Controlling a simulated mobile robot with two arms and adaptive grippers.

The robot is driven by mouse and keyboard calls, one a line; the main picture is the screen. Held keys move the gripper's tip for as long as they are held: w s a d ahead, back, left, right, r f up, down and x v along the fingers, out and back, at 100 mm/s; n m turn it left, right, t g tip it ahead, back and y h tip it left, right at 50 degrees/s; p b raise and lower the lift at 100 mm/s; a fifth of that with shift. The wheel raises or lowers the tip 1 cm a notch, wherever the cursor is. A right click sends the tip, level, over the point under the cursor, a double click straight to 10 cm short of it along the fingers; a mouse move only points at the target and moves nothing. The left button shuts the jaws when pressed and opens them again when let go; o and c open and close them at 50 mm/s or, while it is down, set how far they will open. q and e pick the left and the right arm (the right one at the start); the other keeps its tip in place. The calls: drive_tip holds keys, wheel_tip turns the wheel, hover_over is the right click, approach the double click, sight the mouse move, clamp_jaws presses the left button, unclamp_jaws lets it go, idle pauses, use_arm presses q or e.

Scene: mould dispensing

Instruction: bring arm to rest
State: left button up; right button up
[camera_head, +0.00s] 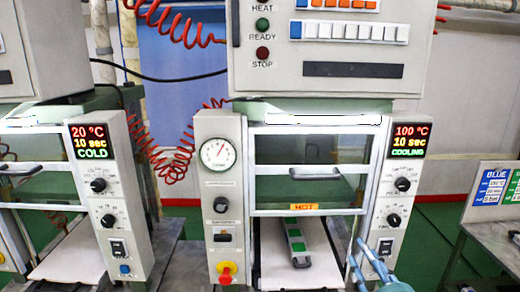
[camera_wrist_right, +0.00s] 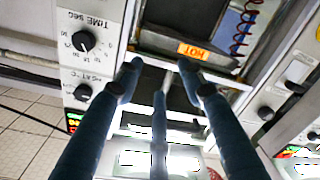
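My right gripper (camera_head: 362,254) is at the lower right of the head view, in front of the right press. Its blue fingers are spread apart with nothing between them; they also show apart in the right wrist view (camera_wrist_right: 158,76). A grey mould with green patches (camera_head: 294,238) lies on the pale tray (camera_head: 275,267) under the press door, to the left of the gripper and apart from it. The press door (camera_head: 270,190) has a dark handle and an orange HOT label. My left gripper is not in view.
The right press panel (camera_head: 398,190) reads 100 °C, 10 sec, COOLING, close to my right gripper. The left press panel (camera_head: 100,190) reads 20 °C, 10 sec, COLD. A table (camera_head: 490,240) with a BLUE sign stands at the right. Green floor shows between press and table.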

drive_tip(key=s+f+m+g+h, duration=0.2)
drive_tip(key=s+f+m+g, duration=0.3)
drive_tip(key=s+f, duration=0.45)
drive_tip(key=s+a+f+m+g, duration=0.1)
drive_tip(key=s+a+f+g, duration=0.15)
drive_tip(key=s+f, duration=0.4)
drive_tip(key=s+a+f+m+g+y, duration=0.1)
drive_tip(key=s+a+f+g, duration=0.2)
drive_tip(key=s, duration=0.6)
drive_tip(key=s+a+f+m+g, duration=0.1)
drive_tip(key=s+f+g, duration=0.35)
drive_tip(key=s, duration=0.35)
drive_tip(key=s+f+b, duration=0.3)
drive_tip(key=f+b, duration=0.1)
drive_tip(key=f, duration=2.9)
use_arm(q)
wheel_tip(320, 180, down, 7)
drive_tip(key=b, duration=0.3)
use_arm(e)
drive_tip(key=s+d+f+g, duration=0.1)
drive_tip(key=s+d+f, duration=0.2)
drive_tip(key=s+f, duration=1.3)
drive_tip(key=shift+s+d+f+g, duration=0.25)
drive_tip(key=shift+f+g, duration=0.15)
drive_tip(key=shift+f, duration=0.15)
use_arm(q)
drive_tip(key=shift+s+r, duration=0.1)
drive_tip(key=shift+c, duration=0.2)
